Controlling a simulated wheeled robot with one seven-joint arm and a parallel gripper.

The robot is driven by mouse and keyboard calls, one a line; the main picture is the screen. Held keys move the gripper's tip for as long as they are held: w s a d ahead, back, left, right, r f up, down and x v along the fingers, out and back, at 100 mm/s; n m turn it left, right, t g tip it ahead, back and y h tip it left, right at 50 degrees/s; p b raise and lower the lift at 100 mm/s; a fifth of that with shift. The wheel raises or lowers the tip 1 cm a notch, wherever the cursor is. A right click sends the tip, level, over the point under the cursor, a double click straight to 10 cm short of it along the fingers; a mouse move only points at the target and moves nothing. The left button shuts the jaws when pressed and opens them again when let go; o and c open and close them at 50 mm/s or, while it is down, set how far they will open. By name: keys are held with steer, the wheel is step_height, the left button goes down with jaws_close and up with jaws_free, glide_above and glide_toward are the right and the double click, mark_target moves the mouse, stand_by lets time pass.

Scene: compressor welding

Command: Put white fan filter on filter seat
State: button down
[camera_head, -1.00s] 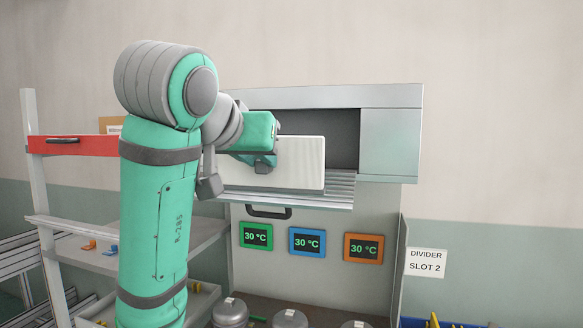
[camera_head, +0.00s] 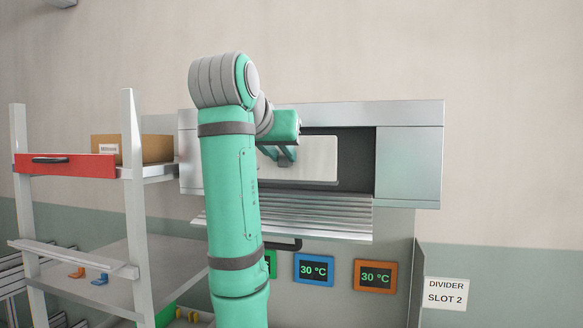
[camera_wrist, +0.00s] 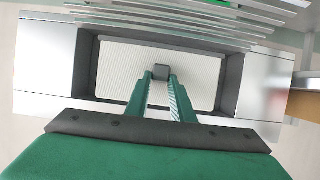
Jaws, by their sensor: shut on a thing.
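The white fan filter (camera_head: 312,160) is a flat pale rectangular panel. It stands upright in the dark recess of the grey metal cabinet, which I take as the filter seat (camera_head: 355,158). My gripper (camera_head: 286,158) is at the filter's left part in the head view, and my arm hides the filter's left end. In the wrist view the filter (camera_wrist: 118,72) lies inside the dark frame of the recess (camera_wrist: 238,85). There my gripper (camera_wrist: 161,78) is shut on a small dark tab at the filter's middle. I cannot tell how deep the filter sits.
Sloping metal slats (camera_head: 320,212) jut out below the recess. Temperature displays (camera_head: 314,270) are on the cabinet front. A shelf rack with a red drawer (camera_head: 65,166) and a cardboard box (camera_head: 150,149) stands at left.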

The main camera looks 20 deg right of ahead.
steer(key=shift+x, duration=4.65)
steer(key=shift+a, duration=0.15)
steer(key=c, duration=1.5)
jaws_free()
steer(key=shift+f, duration=0.1)
steer(key=shift+c, duration=0.2)
steer(key=shift+r, duration=0.2)
steer(key=v, duration=1.2)
steer(key=shift+w, duration=0.1)
